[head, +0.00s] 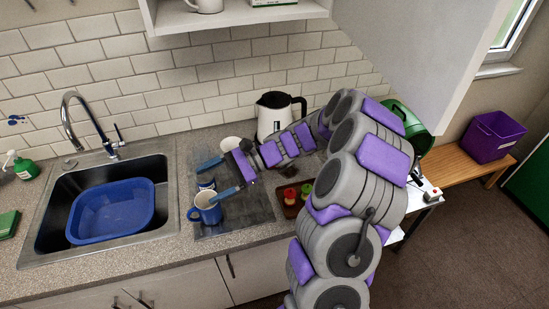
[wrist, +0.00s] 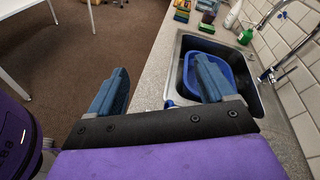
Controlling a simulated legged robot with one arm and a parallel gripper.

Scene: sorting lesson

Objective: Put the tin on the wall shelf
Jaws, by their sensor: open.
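My gripper (head: 212,176) is open over the grey mat on the counter, with its blue fingers pointing left. A small blue-and-white round thing (head: 206,184), perhaps the tin, shows between the fingers, just behind a blue mug; I cannot tell whether a finger touches it. In the wrist view my gripper (wrist: 158,85) has its fingers wide apart, and no whole tin shows between them. The wall shelf (head: 238,17) is a white board at the top of the head view, with a white mug (head: 207,5) and a green-and-white box (head: 273,2) on it.
The blue mug (head: 207,209) stands close to the lower finger. A white bowl (head: 231,144), a kettle (head: 270,120) and a brown tray (head: 291,209) are near my arm. A blue basin (head: 112,210) sits in the sink at left. A white cabinet (head: 425,50) hangs at upper right.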

